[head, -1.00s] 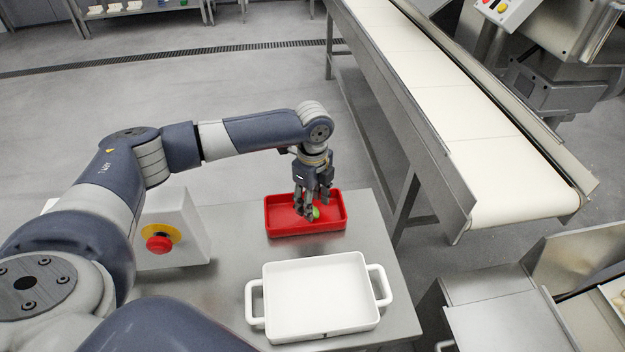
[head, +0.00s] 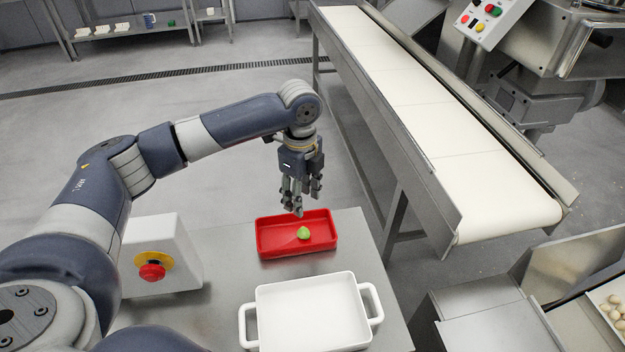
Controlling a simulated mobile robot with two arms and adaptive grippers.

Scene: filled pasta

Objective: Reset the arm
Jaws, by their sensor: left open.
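My left gripper (head: 299,198) hangs above the back of the red tray (head: 262,240), pointing down, open and empty. A small green piece (head: 304,233) lies in the red tray, right of its middle, apart from the fingers. My left arm reaches in from the left and bends down at the wrist. My right gripper is not in view.
A white two-handled dish (head: 312,312) stands on the steel table in front of the red tray. A box with a red emergency button (head: 152,272) stands at the left. A conveyor (head: 480,185) runs along the right. Grey floor lies behind the table.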

